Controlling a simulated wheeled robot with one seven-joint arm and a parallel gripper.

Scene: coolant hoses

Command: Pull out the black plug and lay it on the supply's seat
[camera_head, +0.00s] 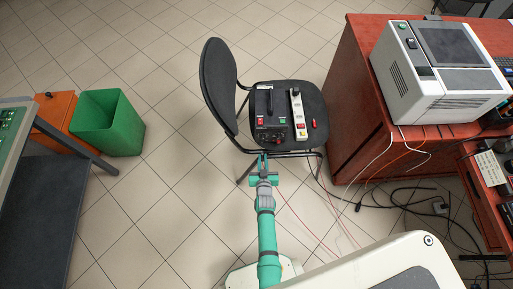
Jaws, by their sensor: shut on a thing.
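The supply (270,133) is a black box with a handle on top and small red and green switches. It stands on the black seat (309,97) of a chair. My gripper (263,158) is at the near edge of the seat, just in front of the supply's front face. It is shut on a small dark thing, which fits the black plug. The jaws mostly hide the plug, and I cannot tell whether it still sits in the supply's socket.
A white power strip (297,114) and a small red plug (314,124) lie on the seat, right of the supply. The chair's backrest (219,85) rises at left. Thin red leads and black cables (400,193) run over the floor at right. A desk (350,110) stands close at right.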

